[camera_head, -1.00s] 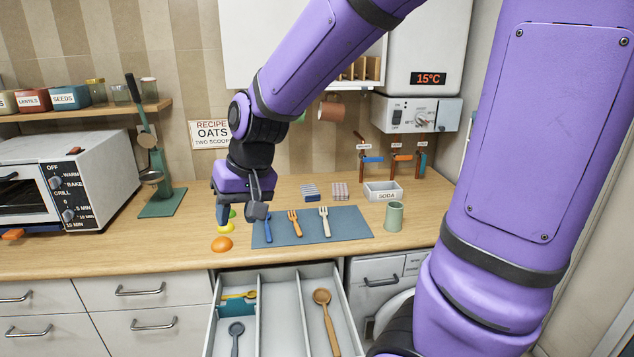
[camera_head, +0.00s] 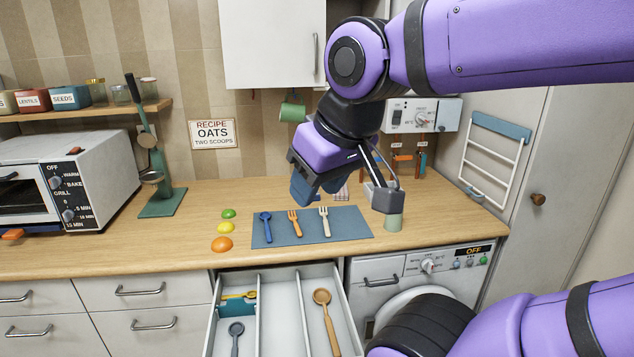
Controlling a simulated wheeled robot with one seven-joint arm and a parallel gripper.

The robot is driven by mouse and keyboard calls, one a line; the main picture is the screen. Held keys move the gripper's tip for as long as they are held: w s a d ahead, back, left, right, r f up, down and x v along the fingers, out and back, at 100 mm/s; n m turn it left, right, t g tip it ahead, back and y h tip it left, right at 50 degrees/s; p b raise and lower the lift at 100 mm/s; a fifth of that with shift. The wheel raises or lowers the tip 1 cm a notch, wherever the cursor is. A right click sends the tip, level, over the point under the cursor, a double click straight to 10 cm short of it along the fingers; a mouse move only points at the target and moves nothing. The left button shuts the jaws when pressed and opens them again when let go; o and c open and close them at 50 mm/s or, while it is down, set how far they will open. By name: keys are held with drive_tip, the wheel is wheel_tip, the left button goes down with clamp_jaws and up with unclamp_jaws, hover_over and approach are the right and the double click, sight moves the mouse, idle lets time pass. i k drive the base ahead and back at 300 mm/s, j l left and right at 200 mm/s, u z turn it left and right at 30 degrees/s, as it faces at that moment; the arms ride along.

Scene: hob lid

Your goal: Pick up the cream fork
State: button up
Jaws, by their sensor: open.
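The cream fork (camera_head: 325,221) lies on the blue-grey mat (camera_head: 358,224), tines toward the wall. It is the rightmost of the cutlery there, beside an orange fork (camera_head: 295,223) and a blue spoon (camera_head: 265,226). My gripper (camera_head: 345,200) is open and empty, with its fingers spread apart. It hangs above the back of the counter, near the mat's far right side, and does not touch the cream fork. The whole cream fork shows.
A green cup (camera_head: 393,221) stands right of the mat, partly behind a finger. An open drawer (camera_head: 281,315) with a wooden spoon (camera_head: 326,318) juts out below the counter. Green, yellow and orange round things (camera_head: 222,244) sit left of the mat.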

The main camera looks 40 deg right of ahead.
sight(324, 214)
drive_tip(key=i+j+z, duration=0.1)
drive_tip(key=z, duration=0.25)
drive_tip(key=j+z, duration=0.15)
drive_tip(key=z, duration=0.2)
